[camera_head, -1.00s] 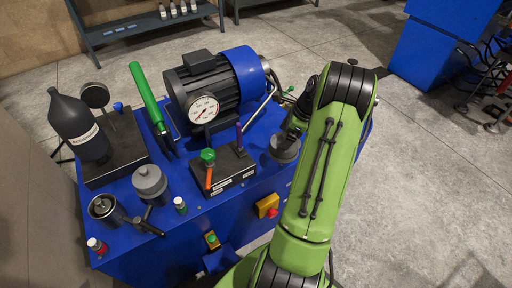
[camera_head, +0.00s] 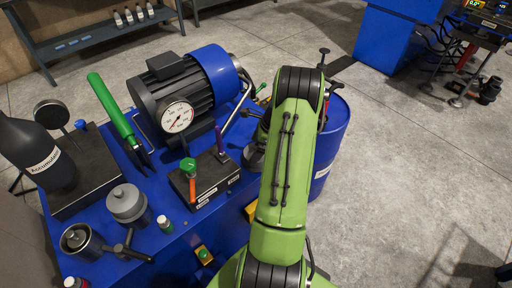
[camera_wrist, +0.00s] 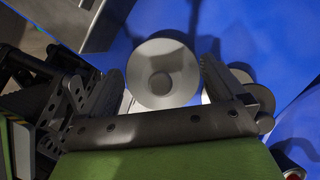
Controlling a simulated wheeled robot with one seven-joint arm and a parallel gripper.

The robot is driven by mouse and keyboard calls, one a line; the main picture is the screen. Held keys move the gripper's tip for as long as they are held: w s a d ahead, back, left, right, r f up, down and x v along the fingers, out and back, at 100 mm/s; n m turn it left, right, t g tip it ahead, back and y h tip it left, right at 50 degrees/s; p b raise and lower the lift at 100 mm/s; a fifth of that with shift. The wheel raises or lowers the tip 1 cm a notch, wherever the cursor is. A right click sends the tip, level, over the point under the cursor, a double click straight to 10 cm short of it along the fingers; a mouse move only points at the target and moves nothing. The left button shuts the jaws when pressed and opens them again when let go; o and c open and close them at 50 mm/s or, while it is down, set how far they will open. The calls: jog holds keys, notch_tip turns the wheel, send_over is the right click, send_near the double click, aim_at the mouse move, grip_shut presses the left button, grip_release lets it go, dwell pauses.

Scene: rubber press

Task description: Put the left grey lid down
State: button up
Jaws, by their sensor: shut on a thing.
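A round grey lid (camera_wrist: 160,58) with a ring-shaped centre sits between the two fingers of my gripper (camera_wrist: 163,80) in the wrist view. My gripper is shut on it. The lid is seen face-on against the blue top behind it; the gap to that top cannot be told. In the head view a grey round part (camera_head: 254,159) shows just left of my green arm, at the right end of the blue bench (camera_head: 215,212). My arm hides most of the gripper there.
A motor (camera_head: 172,98) with a gauge, a lever box (camera_head: 205,180), a grey-lidded pot (camera_head: 127,203), an open metal cup (camera_head: 82,241) and a black accumulator (camera_head: 35,150) crowd the bench. A blue barrel (camera_head: 333,135) stands right of my arm. Open floor lies farther right.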

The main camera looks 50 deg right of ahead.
jog(key=o, duration=0.7)
jog(key=shift+f, duration=0.1)
jog(key=p+v, duration=0.4)
jog(key=v, duration=0.8)
jog(key=w+a+r+n+h, duration=0.1)
jog(key=w+a+r+n, duration=0.2)
jog(key=a+r+n, duration=0.55)
jog(key=w+a+r+n+h, duration=0.1)
jog(key=w+a+r+n, duration=0.4)
jog(key=a, duration=0.7)
jog(key=s+a+r+n, duration=0.1)
jog(key=s+a+n, duration=0.4)
jog(key=s+a+r+n+t, duration=0.1)
jog(key=s+a+r+n, duration=0.1)
jog(key=s+a+n, duration=0.3)
jog(key=s+a+r+n, duration=0.2)
jog(key=s+a+n, duration=0.4)
jog(key=shift+s+a+t, duration=0.3)
jog(key=shift+a+t, duration=0.05)
jog(key=shift+t, duration=0.05)
